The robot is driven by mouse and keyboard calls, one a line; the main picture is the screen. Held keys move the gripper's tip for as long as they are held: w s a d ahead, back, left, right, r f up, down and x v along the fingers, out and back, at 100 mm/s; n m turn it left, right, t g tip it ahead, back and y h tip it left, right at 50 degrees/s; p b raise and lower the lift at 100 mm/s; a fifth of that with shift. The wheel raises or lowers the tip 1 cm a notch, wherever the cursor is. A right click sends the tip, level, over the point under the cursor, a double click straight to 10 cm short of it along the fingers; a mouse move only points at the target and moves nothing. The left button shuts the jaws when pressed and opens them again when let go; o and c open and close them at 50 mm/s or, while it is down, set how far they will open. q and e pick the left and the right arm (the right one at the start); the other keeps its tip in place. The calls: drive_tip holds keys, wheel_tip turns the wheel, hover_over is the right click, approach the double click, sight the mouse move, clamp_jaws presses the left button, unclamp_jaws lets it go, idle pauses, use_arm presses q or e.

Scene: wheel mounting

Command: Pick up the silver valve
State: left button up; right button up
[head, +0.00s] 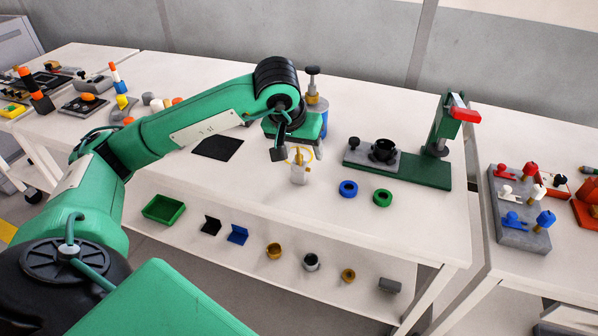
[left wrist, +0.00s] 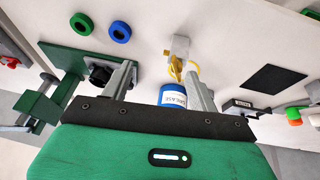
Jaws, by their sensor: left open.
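The silver valve (head: 299,174) stands on the white table, pale, with a yellow loop beside its top. In the left wrist view the valve (left wrist: 180,46) is beyond the fingertips, with a brass-coloured part and the yellow loop on it. My left gripper (head: 284,153) is open and empty, just behind and left of the valve in the head view. In the left wrist view the gripper's fingers (left wrist: 160,72) are spread apart, with the valve slightly right of the middle between them. I see no contact. My right gripper is not in view.
A blue grease can (left wrist: 172,96) stands close behind the gripper. A green press stand (head: 428,171) is to the right. Blue (head: 348,188) and green (head: 382,198) rings lie in front. A black mat (head: 217,148) lies left. A lower shelf holds several small parts.

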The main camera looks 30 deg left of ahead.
sight(298, 161)
use_arm(q)
drive_tip(key=shift+y, duration=0.5)
drive_tip(key=w+a+f, duration=0.1)
drive_tip(key=f, duration=0.1)
drive_tip(key=w+a+f, duration=0.1)
drive_tip(key=f, duration=0.1)
drive_tip(key=w+a+f, duration=0.1)
drive_tip(key=f, duration=0.2)
drive_tip(key=shift+w, duration=0.15)
drive_tip(key=shift+w+a+x, duration=0.15)
drive_tip(key=shift+a+x, duration=0.1)
drive_tip(key=shift+x, duration=1.1)
drive_tip(key=shift+w+a+x, duration=0.15)
drive_tip(key=shift+a+x, duration=0.05)
drive_tip(key=shift+x, duration=1.1)
drive_tip(key=shift+r, duration=0.15)
drive_tip(key=c, duration=1.3)
